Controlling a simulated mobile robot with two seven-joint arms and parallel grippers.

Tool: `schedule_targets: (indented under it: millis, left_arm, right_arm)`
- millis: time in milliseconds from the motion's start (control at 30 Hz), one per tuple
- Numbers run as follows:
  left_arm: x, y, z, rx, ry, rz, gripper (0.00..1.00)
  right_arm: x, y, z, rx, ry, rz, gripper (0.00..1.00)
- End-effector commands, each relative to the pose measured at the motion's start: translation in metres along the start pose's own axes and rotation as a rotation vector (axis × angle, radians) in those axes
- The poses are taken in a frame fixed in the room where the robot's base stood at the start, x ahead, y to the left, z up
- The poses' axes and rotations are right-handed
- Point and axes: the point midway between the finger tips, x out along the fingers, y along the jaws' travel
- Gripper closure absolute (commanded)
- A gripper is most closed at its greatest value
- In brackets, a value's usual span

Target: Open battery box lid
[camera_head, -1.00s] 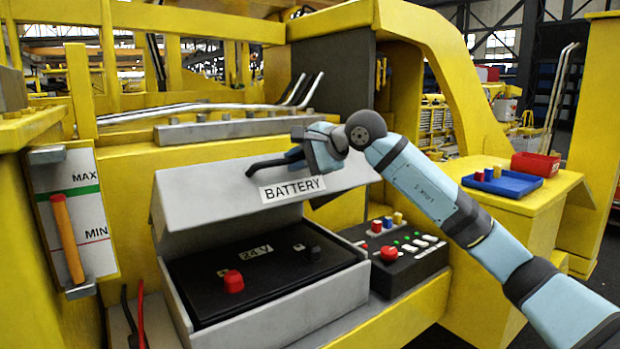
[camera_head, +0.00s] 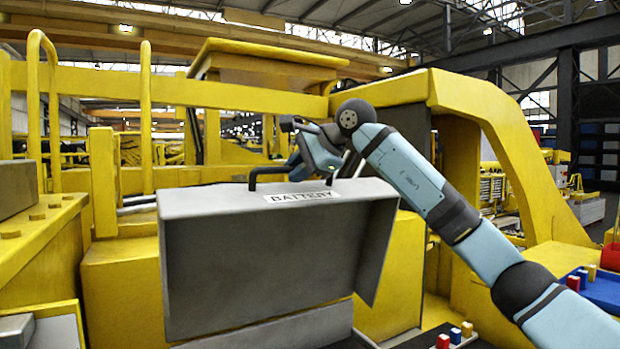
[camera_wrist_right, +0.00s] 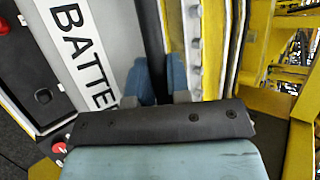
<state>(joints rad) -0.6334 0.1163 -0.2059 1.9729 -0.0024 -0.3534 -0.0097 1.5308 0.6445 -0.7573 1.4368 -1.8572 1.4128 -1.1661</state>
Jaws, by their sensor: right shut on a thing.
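The grey battery box lid (camera_head: 265,258) stands raised, close to upright, with its BATTERY label (camera_head: 303,197) along the upper edge. The label also shows in the wrist view (camera_wrist_right: 82,50). A black bar handle (camera_head: 268,172) is fixed by the lid's upper edge. My right gripper (camera_head: 297,163) is shut on this handle; in the wrist view the handle (camera_wrist_right: 152,30) runs between its blue fingers (camera_wrist_right: 158,82). The box interior is hidden behind the lid in the head view; the wrist view shows a black terminal (camera_wrist_right: 43,96) and part of a red one (camera_wrist_right: 5,26).
A control panel with colored knobs (camera_head: 455,334) lies at the bottom, right of the box. A blue tray (camera_head: 606,290) and a red bin (camera_head: 612,257) are at the right edge. Yellow machine frame and railings stand behind the lid.

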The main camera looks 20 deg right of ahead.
Motion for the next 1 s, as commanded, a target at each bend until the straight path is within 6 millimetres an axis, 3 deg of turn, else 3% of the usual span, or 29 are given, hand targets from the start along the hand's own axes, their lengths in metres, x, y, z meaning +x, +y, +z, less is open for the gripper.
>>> schedule_targets:
  millis: [233, 667, 700, 800, 1000]
  left_arm:
    - [0.002, 0.001, 0.001, -0.019, -0.006, -0.005, 0.57]
    - [0.006, -0.003, -0.007, -0.014, 0.008, -0.008, 0.57]
    - [0.006, -0.003, -0.007, -0.014, 0.008, -0.008, 0.57]
    - [0.004, -0.002, -0.006, -0.014, 0.007, -0.008, 0.57]
    - [0.003, -0.002, -0.005, -0.014, 0.005, -0.007, 0.57]
  right_arm:
    - [0.011, -0.014, -0.002, 0.017, 0.002, 0.049, 1.00]
    - [0.013, -0.016, -0.003, 0.019, 0.002, 0.056, 1.00]
    - [0.013, -0.016, -0.003, 0.019, 0.002, 0.056, 0.81]
    - [0.013, -0.016, -0.003, 0.020, 0.001, 0.055, 0.58]
    - [0.013, -0.017, -0.003, 0.020, 0.001, 0.055, 0.58]
